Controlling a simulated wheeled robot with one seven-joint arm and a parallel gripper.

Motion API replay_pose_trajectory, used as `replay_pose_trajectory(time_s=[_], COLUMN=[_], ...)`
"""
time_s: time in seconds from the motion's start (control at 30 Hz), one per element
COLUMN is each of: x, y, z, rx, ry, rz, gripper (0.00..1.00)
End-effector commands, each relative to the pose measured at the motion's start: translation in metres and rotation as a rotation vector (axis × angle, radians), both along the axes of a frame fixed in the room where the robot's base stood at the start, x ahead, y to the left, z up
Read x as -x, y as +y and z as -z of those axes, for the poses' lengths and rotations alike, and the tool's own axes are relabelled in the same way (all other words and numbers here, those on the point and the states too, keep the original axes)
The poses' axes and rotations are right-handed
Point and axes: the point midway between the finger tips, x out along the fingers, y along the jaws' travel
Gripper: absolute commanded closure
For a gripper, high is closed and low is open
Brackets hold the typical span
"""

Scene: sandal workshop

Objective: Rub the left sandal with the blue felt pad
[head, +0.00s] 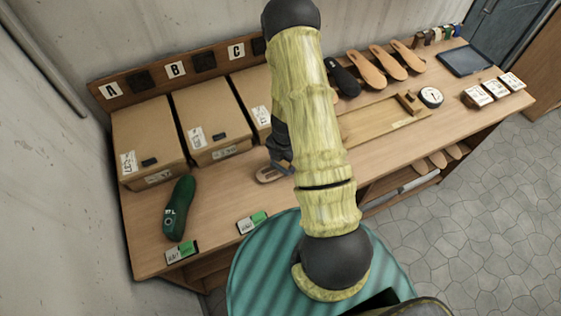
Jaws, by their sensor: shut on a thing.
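A tan sandal (267,175) lies on the workbench, partly hidden behind my arm. My gripper (283,160) is just above it, pointing down, and my arm hides much of it. The jaws are shut on a small blue thing (286,168), which looks like the blue felt pad. It is at or just over the sandal; I cannot tell whether they touch.
Cardboard boxes (150,138) stand along the back. A wooden board (385,125), several insoles (388,64) and a round dial (431,97) are to the right.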

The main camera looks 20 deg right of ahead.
Motion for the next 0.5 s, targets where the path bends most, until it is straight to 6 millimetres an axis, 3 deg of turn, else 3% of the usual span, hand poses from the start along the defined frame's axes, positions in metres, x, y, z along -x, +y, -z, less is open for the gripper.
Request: replay_pose_trajectory(time_s=[0.5], x=[0.0012], y=[-0.0002], z=[0.0016], rx=[0.006], ry=[0.001], rz=[0.004], gripper=[0.46])
